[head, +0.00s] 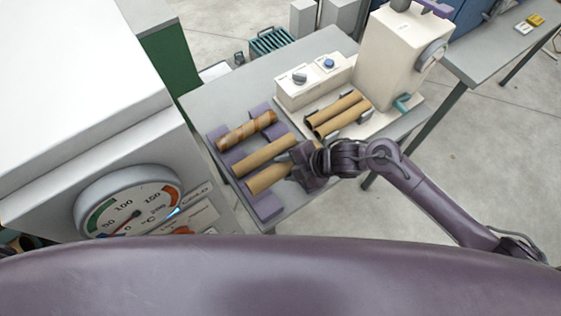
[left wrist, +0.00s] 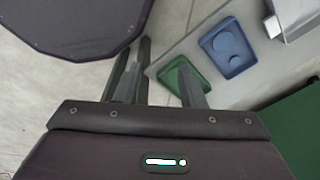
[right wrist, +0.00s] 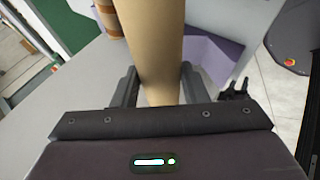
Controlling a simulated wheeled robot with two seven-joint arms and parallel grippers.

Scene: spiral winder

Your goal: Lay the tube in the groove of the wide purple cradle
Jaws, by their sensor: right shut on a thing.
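The purple cradle (head: 268,207) stands on the grey table at the left. A striped tube (head: 247,130) and a plain brown tube (head: 264,154) lie across it. My right gripper (head: 306,168) is shut on the end of another plain brown tube (head: 267,178) at the cradle's near side. This held tube (right wrist: 152,45) runs away between the fingers in the right wrist view, with part of the purple cradle (right wrist: 212,55) to its right. I cannot tell whether it touches the groove. My left gripper (left wrist: 162,78) shows only in the left wrist view, open and empty.
Two brown tubes (head: 337,112) lie on a rack beside the cream machine (head: 400,55) and control box (head: 314,82). A large white unit with a dial gauge (head: 130,205) stands close at the left. A blue tray (left wrist: 228,48) and green tray (left wrist: 183,78) show below my left gripper.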

